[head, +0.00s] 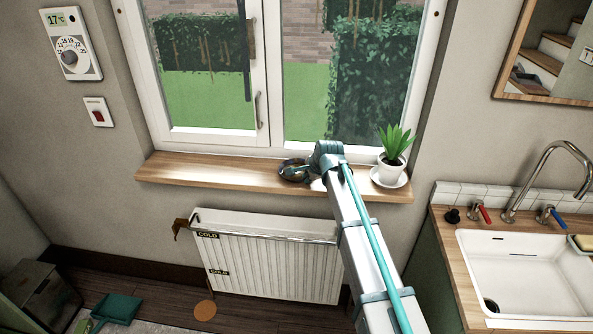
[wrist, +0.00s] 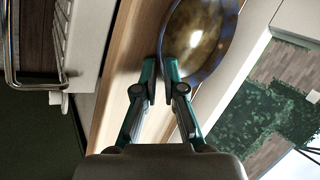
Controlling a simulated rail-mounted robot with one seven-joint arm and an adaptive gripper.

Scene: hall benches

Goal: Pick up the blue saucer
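The blue saucer (head: 292,171) shows as a small dark, glossy round dish at the wooden windowsill in the head view. In the wrist view the saucer (wrist: 202,38) is large, with a blue rim and a shiny brownish middle. My gripper (wrist: 160,66) has its two fingers close together at the saucer's near rim, one finger on each side of the edge. It looks shut on the rim. In the head view my wrist hides the fingers and part of the saucer's right side. I cannot tell whether the saucer touches the sill.
A potted plant (head: 393,154) on a white saucer (head: 403,182) stands on the windowsill (head: 230,177) just right of my arm. The window is behind the sill. A white radiator (head: 265,262) is below. A sink (head: 520,270) with a tap is at the right.

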